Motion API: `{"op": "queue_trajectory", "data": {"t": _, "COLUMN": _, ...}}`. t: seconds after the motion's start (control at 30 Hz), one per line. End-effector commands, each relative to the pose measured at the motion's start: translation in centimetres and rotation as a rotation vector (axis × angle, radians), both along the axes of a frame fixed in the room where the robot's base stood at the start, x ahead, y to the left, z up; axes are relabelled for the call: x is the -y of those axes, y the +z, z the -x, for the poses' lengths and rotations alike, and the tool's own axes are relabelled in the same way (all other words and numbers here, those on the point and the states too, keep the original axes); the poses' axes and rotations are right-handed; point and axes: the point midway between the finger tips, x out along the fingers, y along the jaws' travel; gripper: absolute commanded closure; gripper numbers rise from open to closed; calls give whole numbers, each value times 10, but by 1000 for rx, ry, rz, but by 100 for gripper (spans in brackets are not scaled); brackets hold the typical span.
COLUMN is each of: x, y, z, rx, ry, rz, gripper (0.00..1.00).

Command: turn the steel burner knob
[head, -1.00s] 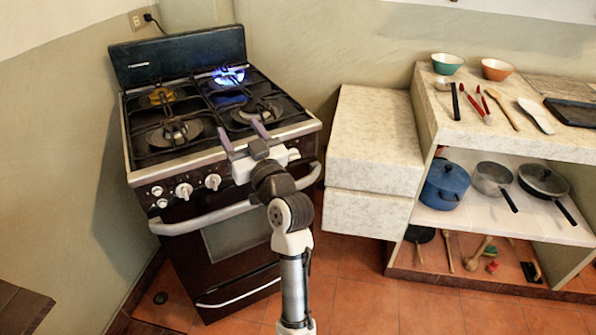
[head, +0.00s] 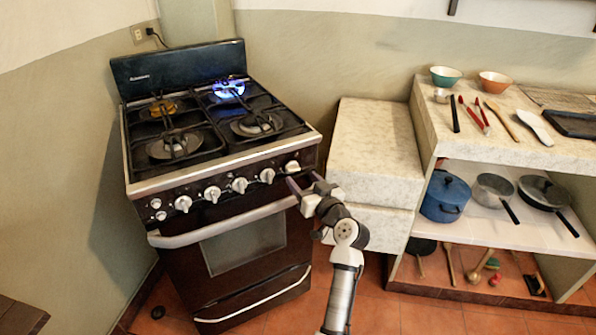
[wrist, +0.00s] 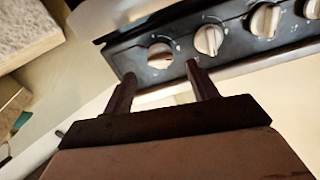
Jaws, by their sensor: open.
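The stove's front panel has a row of pale metallic knobs, and I cannot tell by look which one the task means. The rightmost knob (head: 292,167) is nearest my gripper (head: 304,181). In the wrist view this knob (wrist: 160,56) is leftmost, just beyond and between the two fingertips of my gripper (wrist: 160,72). The fingers are apart and empty, and I see no clear contact with the knob. The neighbouring knob (head: 267,175) also shows in the wrist view (wrist: 209,39), right of the fingers. A blue flame (head: 229,88) burns at the back right burner.
The oven handle (head: 225,225) runs below the knobs, close under my gripper. A stone-topped block (head: 375,150) stands right of the stove. Further right, a shelf holds a blue pot (head: 445,197) and pans. Tiled floor lies clear in front.

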Motion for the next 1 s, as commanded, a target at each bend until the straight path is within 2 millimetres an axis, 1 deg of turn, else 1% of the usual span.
{"op": "queue_trajectory", "data": {"t": 0.03, "x": -6, "y": 2, "z": -8, "rx": -1, "ry": 3, "rz": 0, "gripper": 42}}
{"op": "queue_trajectory", "data": {"t": 0.1, "x": -10, "y": 2, "z": -17, "rx": -1, "ry": 2, "rz": -1, "gripper": 42}}
{"op": "queue_trajectory", "data": {"t": 0.23, "x": -15, "y": 1, "z": -28, "rx": 0, "ry": 1, "rz": -1, "gripper": 42}}
{"op": "queue_trajectory", "data": {"t": 0.37, "x": -18, "y": 0, "z": -33, "rx": -1, "ry": 1, "rz": 0, "gripper": 42}}
{"op": "queue_trajectory", "data": {"t": 0.6, "x": -18, "y": 0, "z": -33, "rx": 0, "ry": 1, "rz": 0, "gripper": 42}}
{"op": "queue_trajectory", "data": {"t": 0.67, "x": -18, "y": 0, "z": -33, "rx": 0, "ry": 1, "rz": 0, "gripper": 48}}
{"op": "queue_trajectory", "data": {"t": 0.93, "x": -18, "y": 0, "z": -33, "rx": 0, "ry": 1, "rz": 0, "gripper": 84}}
{"op": "queue_trajectory", "data": {"t": 0.97, "x": -18, "y": 0, "z": -33, "rx": 0, "ry": 1, "rz": 0, "gripper": 87}}
{"op": "queue_trajectory", "data": {"t": 1.0, "x": -18, "y": 0, "z": -33, "rx": 0, "ry": 1, "rz": -1, "gripper": 87}}
